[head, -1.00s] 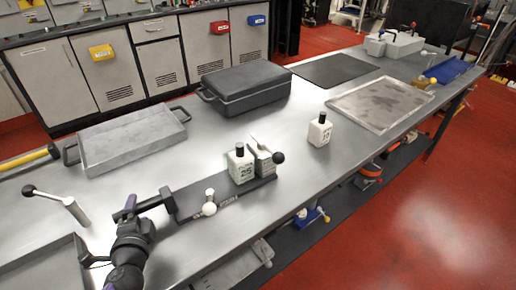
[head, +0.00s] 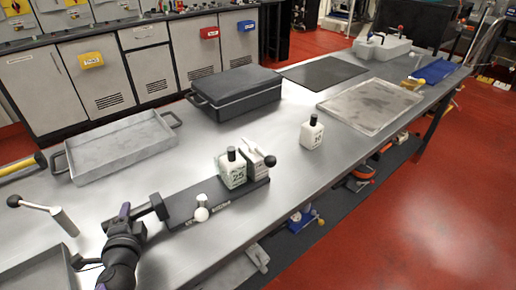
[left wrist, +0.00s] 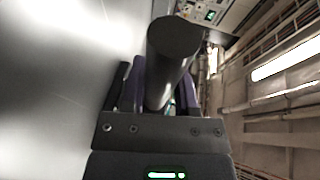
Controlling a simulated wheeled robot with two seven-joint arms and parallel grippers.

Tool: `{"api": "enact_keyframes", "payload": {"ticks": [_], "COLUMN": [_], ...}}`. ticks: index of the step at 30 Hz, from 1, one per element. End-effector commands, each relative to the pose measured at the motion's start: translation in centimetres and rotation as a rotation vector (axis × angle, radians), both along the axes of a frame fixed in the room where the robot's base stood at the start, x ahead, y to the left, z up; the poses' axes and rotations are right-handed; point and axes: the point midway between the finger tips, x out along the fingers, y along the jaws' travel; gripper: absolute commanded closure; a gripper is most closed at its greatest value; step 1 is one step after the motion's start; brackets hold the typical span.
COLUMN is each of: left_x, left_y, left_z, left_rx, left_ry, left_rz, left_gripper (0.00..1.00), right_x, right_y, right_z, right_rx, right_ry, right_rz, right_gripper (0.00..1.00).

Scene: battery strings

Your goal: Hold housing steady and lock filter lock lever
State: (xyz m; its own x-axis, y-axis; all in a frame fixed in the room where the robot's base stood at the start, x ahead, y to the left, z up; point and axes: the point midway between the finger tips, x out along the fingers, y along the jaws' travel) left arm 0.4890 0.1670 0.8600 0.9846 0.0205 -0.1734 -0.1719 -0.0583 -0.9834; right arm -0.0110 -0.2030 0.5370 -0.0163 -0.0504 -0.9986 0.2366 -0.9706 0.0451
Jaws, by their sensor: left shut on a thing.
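The housing is a long dark base (head: 185,212) on the steel bench. It carries a white bottle marked 25 (head: 232,172) and a pale block (head: 257,166). A lever with a black ball knob (head: 270,160) is at the block. A white-knobbed part (head: 202,212) stands at the base's front side. I cannot tell which is the filter lock lever. My left gripper (head: 128,214) is shut at the base's left end. In the left wrist view a dark round handle (left wrist: 172,60) stands between its fingers. My right gripper is not in view.
A separate lever on a post (head: 55,218) stands at the left, near a grey tray (head: 40,275). An open metal tray (head: 125,158) and a dark case (head: 235,92) lie behind. A bottle marked 10 (head: 312,132) stands to the right; bench around it is clear.

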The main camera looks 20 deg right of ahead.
Motion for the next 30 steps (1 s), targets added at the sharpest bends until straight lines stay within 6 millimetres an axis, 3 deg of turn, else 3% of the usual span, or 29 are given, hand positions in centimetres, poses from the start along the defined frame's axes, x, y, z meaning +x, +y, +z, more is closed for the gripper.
{"api": "enact_keyframes", "payload": {"ticks": [30], "left_x": [-0.09], "left_y": [-0.03], "left_z": [-0.61], "left_rx": [-0.001], "left_ry": [0.005], "left_rz": [0.0], "left_gripper": [1.0], "right_x": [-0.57], "right_y": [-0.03], "right_z": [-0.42], "right_rx": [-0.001], "right_ry": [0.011], "right_rz": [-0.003], "right_gripper": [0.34]}}
